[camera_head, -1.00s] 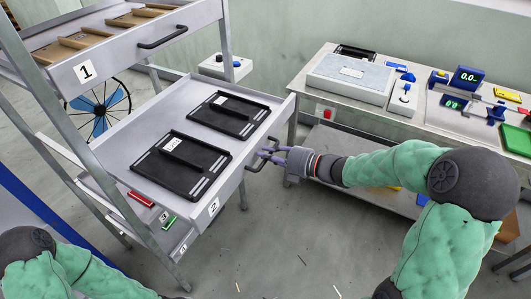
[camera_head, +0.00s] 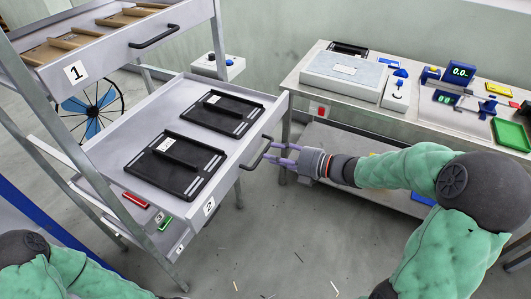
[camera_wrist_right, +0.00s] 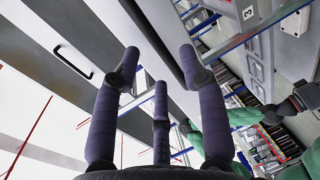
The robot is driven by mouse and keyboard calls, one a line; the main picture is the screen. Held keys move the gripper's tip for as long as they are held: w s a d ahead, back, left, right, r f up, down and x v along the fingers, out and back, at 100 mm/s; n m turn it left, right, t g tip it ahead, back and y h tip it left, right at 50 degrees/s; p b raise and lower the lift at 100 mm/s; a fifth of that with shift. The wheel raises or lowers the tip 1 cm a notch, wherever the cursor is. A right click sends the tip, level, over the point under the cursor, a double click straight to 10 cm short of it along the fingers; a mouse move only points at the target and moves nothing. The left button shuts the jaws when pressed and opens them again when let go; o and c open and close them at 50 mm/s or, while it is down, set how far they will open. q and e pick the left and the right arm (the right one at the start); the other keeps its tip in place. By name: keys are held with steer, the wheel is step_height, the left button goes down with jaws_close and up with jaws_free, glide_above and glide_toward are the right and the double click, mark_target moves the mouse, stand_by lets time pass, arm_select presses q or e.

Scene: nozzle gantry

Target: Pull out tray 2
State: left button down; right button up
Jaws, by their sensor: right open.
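Tray 2 (camera_head: 222,183) is a grey drawer in the metal rack, with a "2" label on its front. It stands well out from the rack and holds two black cases (camera_head: 175,165) (camera_head: 222,112). Its dark bar handle (camera_head: 257,155) is on the front face. The fingers also show spread and empty in the right wrist view (camera_wrist_right: 160,75).
Tray 1 (camera_head: 110,40) is above with brown dividers and its own handle. A workbench (camera_head: 310,85) with devices stands at the right. The floor (camera_head: 260,240) in front of tray 2 is mostly clear.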

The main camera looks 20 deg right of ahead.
steer(key=v, duration=0.7)
steer(key=shift+s, duration=0.2)
steer(key=shift+w, duration=0.1)
steer(key=w+a+f+m+t+h, duration=0.1)
steer(key=w+a+f+m+h, duration=0.15)
steer(key=w+f+m, duration=0.65)
steer(key=s+a+f+m+g+h, duration=0.1)
steer(key=a+f+m+g, duration=0.15)
steer(key=f+m, duration=0.4)
steer(key=s+a+f+m+g+h, duration=0.1)
steer(key=a+f+m, duration=0.25)
steer(key=f, duration=0.65)
steer(key=s+a+f+m+g, duration=0.4)
steer(key=s+a+f, duration=0.2)
steer(key=s+f, duration=0.2)
steer(key=s+a+f+m+g+h, duration=0.1)
steer(key=s+a+f+m+g, duration=0.4)
steer(key=s, duration=0.7)
steer(key=a+x, duration=0.1)
steer(key=x, duration=0.3)
steer(key=shift+s, duration=0.15)
steer(key=shift+d+r+g, duration=0.1)
steer(key=shift+g, duration=0.15)
